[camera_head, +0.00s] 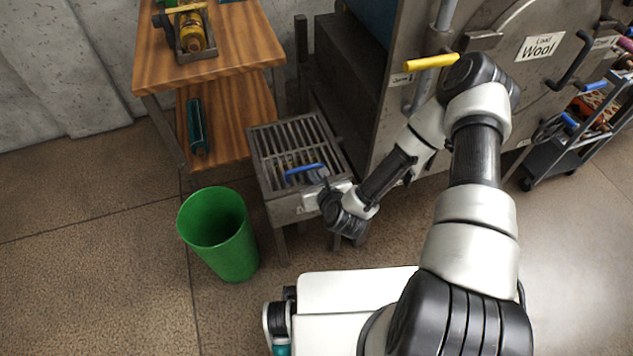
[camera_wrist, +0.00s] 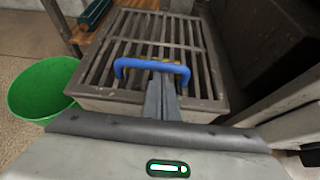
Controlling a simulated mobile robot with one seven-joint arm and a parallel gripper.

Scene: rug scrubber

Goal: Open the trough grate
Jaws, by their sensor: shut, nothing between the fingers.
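The trough grate (camera_head: 287,135) is a grey metal slatted lid lying flat on the trough (camera_head: 283,211), beside the large machine. A blue handle (camera_head: 304,172) stands at the grate's front edge; it also shows in the wrist view (camera_wrist: 128,64). My gripper (camera_head: 322,176) is at the handle. In the wrist view its fingers (camera_wrist: 161,78) are together, right at the handle's bar near its middle. Nothing is between them. I cannot tell whether the fingertips touch the bar. Yellowish things show dimly below the slats.
A green bin (camera_head: 222,235) stands on the floor left of the trough. A wooden shelf table (camera_head: 240,40) stands behind left. The grey machine (camera_head: 395,130) with a yellow handle (camera_head: 431,62) rises on the right. Floor at lower left is clear.

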